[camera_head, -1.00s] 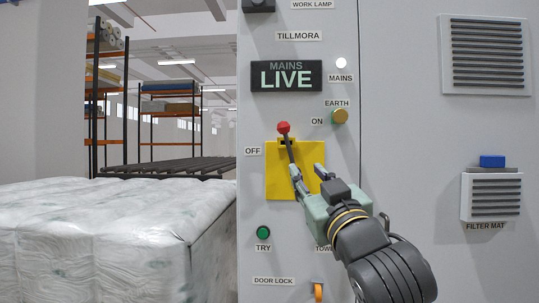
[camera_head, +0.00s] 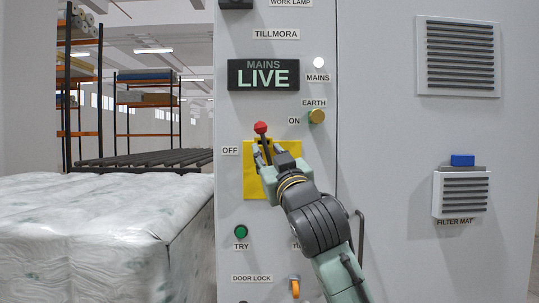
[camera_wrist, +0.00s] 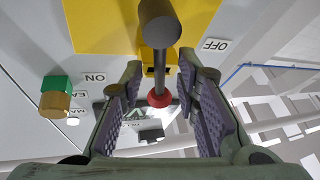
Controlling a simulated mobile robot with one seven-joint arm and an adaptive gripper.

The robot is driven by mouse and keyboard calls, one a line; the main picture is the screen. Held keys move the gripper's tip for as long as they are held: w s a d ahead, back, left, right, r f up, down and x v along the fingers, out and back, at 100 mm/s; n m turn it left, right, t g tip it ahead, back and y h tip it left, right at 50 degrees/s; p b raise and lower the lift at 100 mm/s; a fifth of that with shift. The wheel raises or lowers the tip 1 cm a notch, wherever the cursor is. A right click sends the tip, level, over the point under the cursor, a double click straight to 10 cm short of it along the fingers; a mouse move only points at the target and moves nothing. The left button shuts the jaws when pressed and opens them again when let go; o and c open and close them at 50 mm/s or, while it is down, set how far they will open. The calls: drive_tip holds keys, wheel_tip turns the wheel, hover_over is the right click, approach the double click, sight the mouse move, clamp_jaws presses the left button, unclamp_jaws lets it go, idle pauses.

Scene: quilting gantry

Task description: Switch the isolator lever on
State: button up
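The isolator lever is a dark shaft with a red knob (camera_head: 260,128) on a yellow plate (camera_head: 250,178), and it points upward in the head view. An OFF label (camera_head: 230,150) is to the left of the plate and an ON label (camera_head: 294,121) is up to its right. My gripper (camera_head: 263,152) is at the lever just below the knob and hides part of the shaft. In the wrist view my gripper (camera_wrist: 163,82) is open, with the shaft and red knob (camera_wrist: 159,99) between its two fingers and gaps on both sides.
The cabinet carries a lit MAINS LIVE sign (camera_head: 264,75), a yellow-brown EARTH knob (camera_head: 317,116), a green TRY button (camera_head: 241,232) and an orange door lock part (camera_head: 295,286). A vertical handle (camera_head: 360,240) stands right of my arm. Plastic-wrapped bales (camera_head: 90,235) fill the left.

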drive_tip(key=shift+c, duration=0.4)
clamp_jaws()
idle(0.4)
